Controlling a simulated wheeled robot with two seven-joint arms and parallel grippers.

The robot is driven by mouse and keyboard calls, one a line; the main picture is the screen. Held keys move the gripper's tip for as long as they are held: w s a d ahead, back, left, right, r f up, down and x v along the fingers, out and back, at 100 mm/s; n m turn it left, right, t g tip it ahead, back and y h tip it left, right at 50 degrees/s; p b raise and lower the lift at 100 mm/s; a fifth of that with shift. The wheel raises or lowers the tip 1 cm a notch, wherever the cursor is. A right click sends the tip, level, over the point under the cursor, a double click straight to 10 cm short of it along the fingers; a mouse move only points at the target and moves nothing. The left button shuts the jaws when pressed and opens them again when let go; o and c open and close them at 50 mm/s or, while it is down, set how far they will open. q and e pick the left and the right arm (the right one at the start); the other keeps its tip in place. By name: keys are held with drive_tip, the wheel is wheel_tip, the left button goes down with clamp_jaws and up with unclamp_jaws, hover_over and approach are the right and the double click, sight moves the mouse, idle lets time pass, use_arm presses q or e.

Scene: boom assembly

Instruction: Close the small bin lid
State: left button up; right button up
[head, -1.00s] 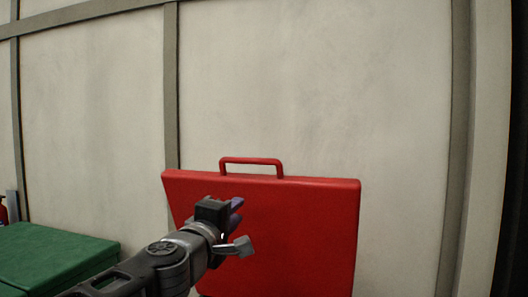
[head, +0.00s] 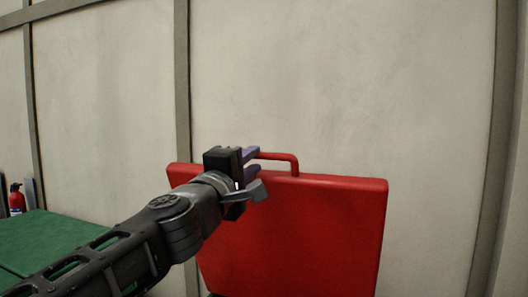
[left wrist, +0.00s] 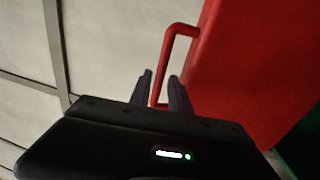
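The red bin lid (head: 300,225) stands raised in front of the wall, with a thin red loop handle (head: 294,163) on its top edge. My left gripper (head: 254,153) is at the left end of that handle and hides part of it. In the left wrist view, the two dark fingers of my left gripper (left wrist: 160,76) are apart, and part of the handle (left wrist: 166,55) shows in the gap between them. I cannot tell whether either finger touches it. The red lid (left wrist: 255,70) fills the right of that view. My right gripper is not in view.
A green box top (head: 50,245) lies at the lower left, and a red fire extinguisher (head: 16,198) stands behind it. A pale panelled wall (head: 340,80) is behind the lid. The space above the lid is clear.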

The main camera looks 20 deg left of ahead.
use_arm(q)
drive_tip(key=w, duration=0.5)
drive_tip(key=w+r, duration=0.1)
drive_tip(key=w, duration=0.1)
drive_tip(key=shift+w+a, duration=0.15)
drive_tip(key=shift+a, duration=0.1)
clamp_jaws()
idle(1.1)
